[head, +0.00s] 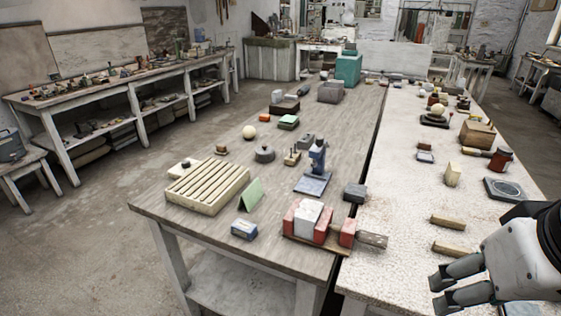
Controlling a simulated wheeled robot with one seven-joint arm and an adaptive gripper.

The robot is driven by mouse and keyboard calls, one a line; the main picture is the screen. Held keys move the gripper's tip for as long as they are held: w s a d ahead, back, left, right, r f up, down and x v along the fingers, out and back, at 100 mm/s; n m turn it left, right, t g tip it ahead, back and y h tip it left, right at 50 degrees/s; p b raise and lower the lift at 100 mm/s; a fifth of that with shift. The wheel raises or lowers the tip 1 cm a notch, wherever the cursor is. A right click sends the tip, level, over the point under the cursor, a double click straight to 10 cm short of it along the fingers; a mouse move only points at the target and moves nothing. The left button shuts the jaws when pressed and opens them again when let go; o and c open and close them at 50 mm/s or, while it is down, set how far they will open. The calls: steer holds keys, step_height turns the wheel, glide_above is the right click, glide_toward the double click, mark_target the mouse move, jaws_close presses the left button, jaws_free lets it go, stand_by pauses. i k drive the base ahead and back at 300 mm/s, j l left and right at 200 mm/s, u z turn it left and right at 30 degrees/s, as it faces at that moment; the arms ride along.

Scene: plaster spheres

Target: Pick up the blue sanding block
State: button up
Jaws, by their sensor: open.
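A small blue block with a paler top (244,229), which looks like the blue sanding block, lies near the front edge of the wooden table (165,204). It sits left of the red and white blocks and in front of a leaning green card. My gripper (441,292) is at the lower right, over the front of the pale speckled table. Its fingers point left, and it is open with nothing seen between them. It is well to the right of the blue block and apart from it.
A slatted cream rack (208,186) and the green card (250,194) stand behind the block. Red and white blocks (308,219) on a board lie between it and my gripper. A blue stand (315,172) rises farther back. Wooden strips (448,221) lie near my gripper.

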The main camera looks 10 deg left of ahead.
mark_target(245, 230)
steer(key=u, duration=0.8)
steer(key=i+j+z, duration=0.2)
steer(key=z, duration=0.15)
steer(key=i+j+z, duration=0.35)
